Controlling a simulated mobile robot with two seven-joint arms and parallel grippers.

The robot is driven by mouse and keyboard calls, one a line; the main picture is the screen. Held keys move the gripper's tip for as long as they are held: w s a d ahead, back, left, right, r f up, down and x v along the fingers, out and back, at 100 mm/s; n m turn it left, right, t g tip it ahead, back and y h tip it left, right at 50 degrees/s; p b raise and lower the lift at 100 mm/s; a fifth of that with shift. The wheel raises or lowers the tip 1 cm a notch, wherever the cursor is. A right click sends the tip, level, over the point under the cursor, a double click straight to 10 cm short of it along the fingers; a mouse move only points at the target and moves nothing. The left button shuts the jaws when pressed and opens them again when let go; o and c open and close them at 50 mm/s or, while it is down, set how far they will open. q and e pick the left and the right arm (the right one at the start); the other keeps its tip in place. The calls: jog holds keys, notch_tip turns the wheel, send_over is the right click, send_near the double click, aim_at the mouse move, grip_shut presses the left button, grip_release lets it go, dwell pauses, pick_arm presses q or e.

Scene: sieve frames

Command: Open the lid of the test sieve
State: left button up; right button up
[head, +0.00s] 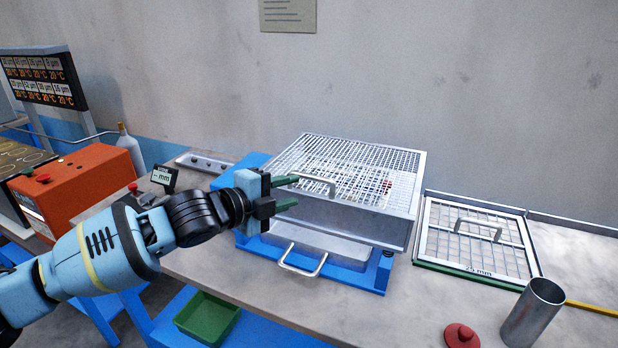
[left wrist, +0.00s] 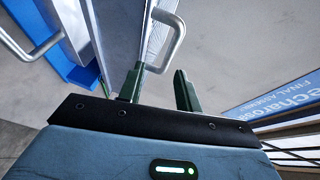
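The test sieve stands on a blue base on the bench, with a silver box body (head: 350,222) and a wire-mesh lid (head: 345,150) lying shut on top. A small metal lid handle (head: 318,180) arches at the lid's front edge, and a handle also shows in the left wrist view (left wrist: 180,32). My left gripper (head: 288,192) is at the front left of the sieve, close to this handle. Its two green fingers are apart. In the left wrist view the handle's near end shows between the fingertips (left wrist: 158,82); I cannot tell whether they touch it. My right gripper is out of view.
A lower handle (head: 303,270) sticks out in front of the sieve. A loose mesh frame marked 25 mm (head: 425,232) lies to the right, near a metal cup (head: 533,312) and a red knobbed piece (head: 461,336). An orange box (head: 95,175) stands at left.

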aim_at(308, 177)
pick_arm(q)
jog(key=shift+w+a+r+x, duration=0.15)
jog(key=shift+r+x, duration=0.1)
jog(key=shift+x, duration=1)
jog(key=shift+w+r+x, duration=0.1)
jog(key=shift+r+x, duration=0.1)
jog(key=shift+x, duration=1.1)
jog(key=shift+w+a+r+x, duration=0.15)
jog(key=shift+r+x, duration=0.1)
jog(key=shift+x, duration=1)
jog(key=shift+c, duration=0.4)
grip_shut()
